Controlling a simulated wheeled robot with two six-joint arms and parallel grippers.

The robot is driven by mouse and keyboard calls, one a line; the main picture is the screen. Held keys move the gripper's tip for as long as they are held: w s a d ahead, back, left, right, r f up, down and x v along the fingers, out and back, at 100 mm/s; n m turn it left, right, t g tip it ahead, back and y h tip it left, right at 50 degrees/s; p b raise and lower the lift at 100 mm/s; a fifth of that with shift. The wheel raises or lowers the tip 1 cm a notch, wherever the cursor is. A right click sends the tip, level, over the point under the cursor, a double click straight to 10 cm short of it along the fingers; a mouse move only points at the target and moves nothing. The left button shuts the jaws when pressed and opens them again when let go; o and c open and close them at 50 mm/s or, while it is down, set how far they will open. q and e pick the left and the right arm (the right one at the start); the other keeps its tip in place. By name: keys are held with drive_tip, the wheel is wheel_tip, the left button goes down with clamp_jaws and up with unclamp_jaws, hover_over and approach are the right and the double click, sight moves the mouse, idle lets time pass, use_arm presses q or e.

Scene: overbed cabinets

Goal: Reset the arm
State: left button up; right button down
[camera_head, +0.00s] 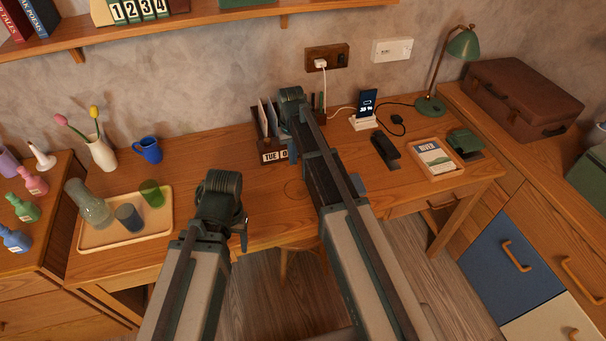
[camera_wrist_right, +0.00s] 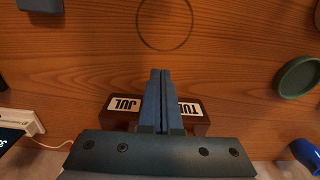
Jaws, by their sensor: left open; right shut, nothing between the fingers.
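My right arm reaches over the desk (camera_head: 262,215) in the head view, its wrist (camera_head: 291,97) near the desk organizer with the date blocks. In the right wrist view my right gripper (camera_wrist_right: 165,75) is shut and empty, its fingers above the desk and covering the middle of the date blocks (camera_wrist_right: 126,104). My left arm reaches over the desk's front in the head view. Only a dark sliver of my left gripper (camera_head: 243,237) shows beside its wrist; it is open, and its fingertips are mostly hidden.
A tray (camera_head: 92,240) with a carafe (camera_head: 88,203) and two cups stands left. A vase (camera_head: 101,154) and blue mug (camera_head: 148,150) are behind it. A phone stand (camera_head: 363,122), lamp (camera_head: 463,45) and small wooden tray (camera_head: 437,172) are right. A shelf (camera_head: 180,33) runs above.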

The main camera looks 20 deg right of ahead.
drive_tip(key=s+a+r+n+p, duration=0.1)
drive_tip(key=s+a, duration=0.2)
drive_tip(key=s, duration=0.5)
drive_tip(key=s+a+r+n+p, duration=0.1)
drive_tip(key=s+a+r, duration=0.1)
drive_tip(key=s, duration=0.7)
drive_tip(key=s+a+r+n+h+p, duration=0.1)
drive_tip(key=s+a+p, duration=0.1)
drive_tip(key=s+a, duration=0.3)
drive_tip(key=s, duration=0.3)
drive_tip(key=shift+s+r, duration=0.3)
